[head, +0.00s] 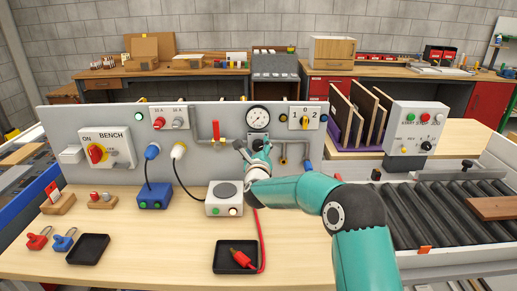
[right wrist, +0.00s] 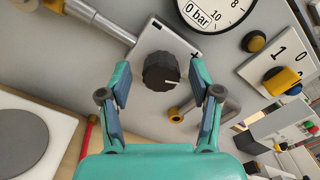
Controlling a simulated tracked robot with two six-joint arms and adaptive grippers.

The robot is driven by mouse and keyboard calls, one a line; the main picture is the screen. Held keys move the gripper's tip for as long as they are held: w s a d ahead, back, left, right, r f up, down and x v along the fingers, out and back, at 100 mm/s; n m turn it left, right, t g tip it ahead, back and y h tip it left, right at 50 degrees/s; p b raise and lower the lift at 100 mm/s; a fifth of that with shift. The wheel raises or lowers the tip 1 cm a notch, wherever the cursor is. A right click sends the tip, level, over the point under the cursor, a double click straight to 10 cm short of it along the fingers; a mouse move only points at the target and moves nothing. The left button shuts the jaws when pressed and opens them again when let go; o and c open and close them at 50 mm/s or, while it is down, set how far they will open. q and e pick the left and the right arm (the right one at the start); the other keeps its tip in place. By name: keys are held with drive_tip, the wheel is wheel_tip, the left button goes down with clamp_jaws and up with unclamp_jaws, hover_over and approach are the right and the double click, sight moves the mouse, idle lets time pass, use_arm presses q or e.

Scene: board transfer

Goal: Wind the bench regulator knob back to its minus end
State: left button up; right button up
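My right gripper (right wrist: 160,82) is open, one finger on each side of the knob, with visible gaps. In the head view my right gripper (head: 250,150) is at the panel below the round gauge (head: 258,117) and largely hides the knob. The gauge face also shows in the right wrist view, lettered "0 bar". My left gripper is not in view.
A red-handled valve (head: 216,132) is left of the gauge; a yellow selector switch (head: 304,121) is right of it. Below are a hotplate box (head: 224,205) and a black tray (head: 235,270) with a red connector and hose. The front middle of the bench is mostly clear.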

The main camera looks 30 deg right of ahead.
drive_tip(key=c, duration=1.1)
drive_tip(key=shift+c, duration=0.2)
drive_tip(key=shift+f, duration=0.1)
